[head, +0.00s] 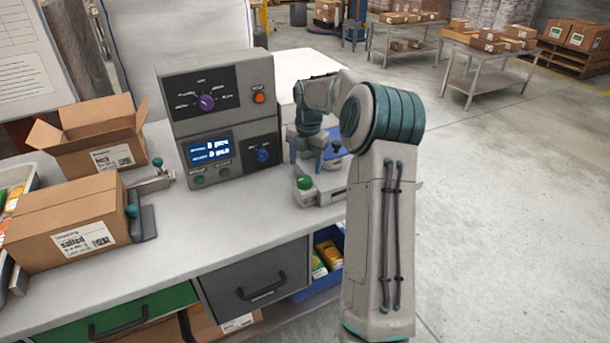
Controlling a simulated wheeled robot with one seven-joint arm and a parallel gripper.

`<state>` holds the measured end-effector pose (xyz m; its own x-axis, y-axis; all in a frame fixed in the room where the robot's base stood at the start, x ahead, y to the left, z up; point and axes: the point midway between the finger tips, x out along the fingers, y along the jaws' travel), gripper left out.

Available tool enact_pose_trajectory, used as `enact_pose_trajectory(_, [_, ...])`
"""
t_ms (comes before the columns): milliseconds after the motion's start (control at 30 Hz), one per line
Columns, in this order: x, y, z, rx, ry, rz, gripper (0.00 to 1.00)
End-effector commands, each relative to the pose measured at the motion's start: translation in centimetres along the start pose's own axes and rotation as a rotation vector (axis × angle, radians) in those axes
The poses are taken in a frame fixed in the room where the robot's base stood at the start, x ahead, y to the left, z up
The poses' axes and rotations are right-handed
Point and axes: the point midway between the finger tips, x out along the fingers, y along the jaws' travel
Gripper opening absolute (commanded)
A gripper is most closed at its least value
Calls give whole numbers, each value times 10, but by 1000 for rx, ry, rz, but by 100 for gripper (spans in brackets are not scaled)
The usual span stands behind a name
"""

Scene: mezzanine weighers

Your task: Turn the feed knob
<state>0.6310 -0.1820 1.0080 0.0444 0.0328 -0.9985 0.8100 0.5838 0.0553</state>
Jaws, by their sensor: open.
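The grey control box (222,68) stands on the bench with a purple knob (207,102) on its upper panel, ringed by small labels. A blue knob (263,155) sits on the lower panel, right of the lit display (209,149). The labels are too small to read, so I cannot tell which is the feed knob. My gripper (308,158) is open, pointing down just right of the box's lower panel, apart from both knobs. My own arm hides part of the area behind it.
A red button (259,97) and a green button (199,180) are on the box. A device with a green knob (304,182) stands below my gripper. Cartons (67,222) and a teal-knobbed metal fixture (152,183) stand to the left. Bare bench lies before the box.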

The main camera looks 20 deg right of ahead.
Motion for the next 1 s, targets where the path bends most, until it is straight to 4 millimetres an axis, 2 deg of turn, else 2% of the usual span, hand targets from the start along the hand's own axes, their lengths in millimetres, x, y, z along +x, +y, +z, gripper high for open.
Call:
enact_pose_trajectory(100, [24, 0, -1, -1, 3, -2, 64])
enact_pose_trajectory(300, [49, 0, 0, 1, 1, -1, 64])
enact_pose_trajectory(700, [57, 0, 0, 1, -1, 0, 64])
enact_pose_trajectory(767, [57, 0, 0, 1, -1, 0, 50])
enact_pose_trajectory(867, [57, 0, 0, 1, -1, 0, 22])
enact_pose_trajectory(900, [57, 0, 0, 1, -1, 0, 19])
enact_pose_trajectory(1000, [56, 0, 0, 2, -1, 0, 19])
